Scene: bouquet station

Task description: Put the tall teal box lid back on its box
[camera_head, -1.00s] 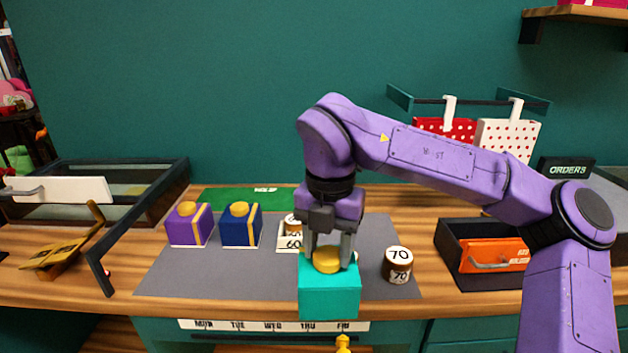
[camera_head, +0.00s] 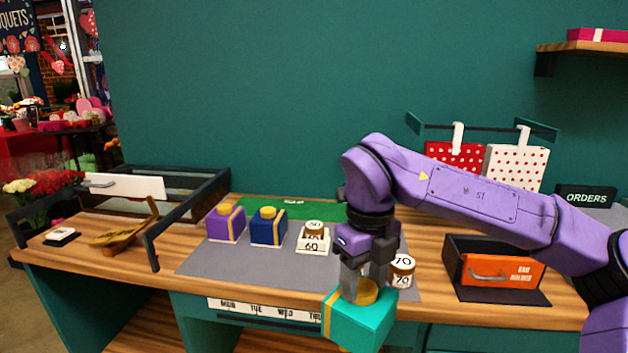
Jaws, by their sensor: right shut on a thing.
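My right gripper (camera_head: 364,287) is shut on the gold knob (camera_head: 366,291) on top of the tall teal box lid (camera_head: 359,320). The lid is turned at an angle, with a gold ribbon stripe on its left side. It is at the table's front edge, in the lower middle of the view; its underside is hidden. A white base marked 60 (camera_head: 313,246), with a round numbered piece on it, stands behind and left of the lid. A round piece marked 70 (camera_head: 403,264) stands behind and right, partly hidden by my gripper. My left gripper is not in view.
A purple box (camera_head: 226,226) and a navy box (camera_head: 267,233), both with gold knobs, stand on the grey mat (camera_head: 238,264). A dark tray with an orange drawer front (camera_head: 500,271) is at right. A dark-framed glass case (camera_head: 190,190) is at left.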

